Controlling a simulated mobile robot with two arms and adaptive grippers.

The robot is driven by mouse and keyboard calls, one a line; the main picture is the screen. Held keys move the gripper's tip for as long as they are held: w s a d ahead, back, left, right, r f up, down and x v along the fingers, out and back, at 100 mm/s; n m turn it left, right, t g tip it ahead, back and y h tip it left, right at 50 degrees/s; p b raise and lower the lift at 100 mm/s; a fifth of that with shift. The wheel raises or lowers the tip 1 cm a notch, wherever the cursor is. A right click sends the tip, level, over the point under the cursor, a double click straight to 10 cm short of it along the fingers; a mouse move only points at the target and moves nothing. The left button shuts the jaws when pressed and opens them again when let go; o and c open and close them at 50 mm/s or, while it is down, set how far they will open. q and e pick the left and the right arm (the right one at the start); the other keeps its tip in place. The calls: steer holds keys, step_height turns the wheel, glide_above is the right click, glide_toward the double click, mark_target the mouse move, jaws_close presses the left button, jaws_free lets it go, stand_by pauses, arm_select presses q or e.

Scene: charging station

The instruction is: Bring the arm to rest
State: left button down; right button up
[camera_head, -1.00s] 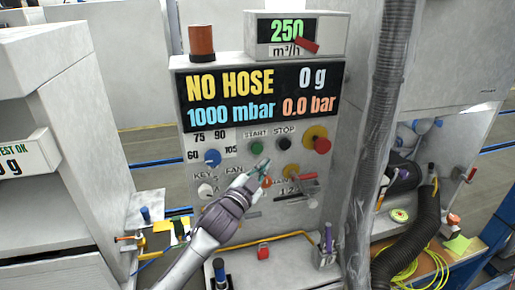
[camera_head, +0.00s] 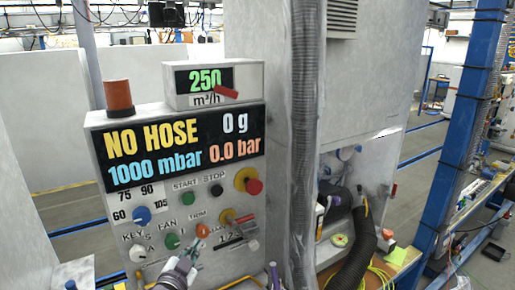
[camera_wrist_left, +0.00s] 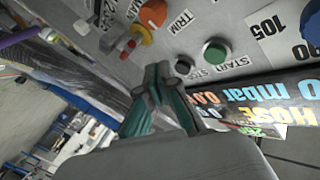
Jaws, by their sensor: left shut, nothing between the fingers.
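My left gripper (camera_head: 188,260) is low in the head view, in front of the lower part of the control panel (camera_head: 160,222). It is shut and empty, just below the orange TRIM knob (camera_head: 202,230) and the green FAN knob (camera_head: 172,241) in the picture. In the left wrist view its greenish fingers (camera_wrist_left: 160,75) meet at the tips and point towards the panel. The green START button (camera_wrist_left: 217,52) and black STOP button (camera_wrist_left: 183,65) lie just beyond the tips there. Contact with the panel cannot be told. My right gripper is not in view.
A display (camera_head: 180,150) reads NO HOSE, 0 g, 1000 mbar and 0.0 bar. A thick grey hose (camera_head: 304,130) hangs right of the panel. A black corrugated hose (camera_head: 352,250) lies farther right. A blue post (camera_head: 468,120) stands at the right. Open floor shows behind.

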arm_select(q)
steer(key=s+f+n+g+y, duration=0.25)
steer(key=s+f+g, duration=0.35)
steer(key=s+f, duration=0.8)
steer(key=s+a+f+n+g, duration=0.2)
steer(key=s+g, duration=0.5)
steer(key=s, duration=1.5)
step_height(320, 180, down, 31)
steer(key=s+d+g+b, duration=0.1)
steer(key=s+g+b, duration=0.1)
steer(key=b, duration=0.2)
steer(key=s+a+f+b, duration=0.2)
steer(key=s+a+f, duration=0.1)
steer(key=s+f, duration=1.3)
step_height(320, 180, down, 2)
steer(key=shift+s+f+g+b, duration=0.25)
steer(key=shift+g+b, duration=0.1)
steer(key=shift+g, duration=0.05)
steer(key=shift+n+h, duration=0.25)
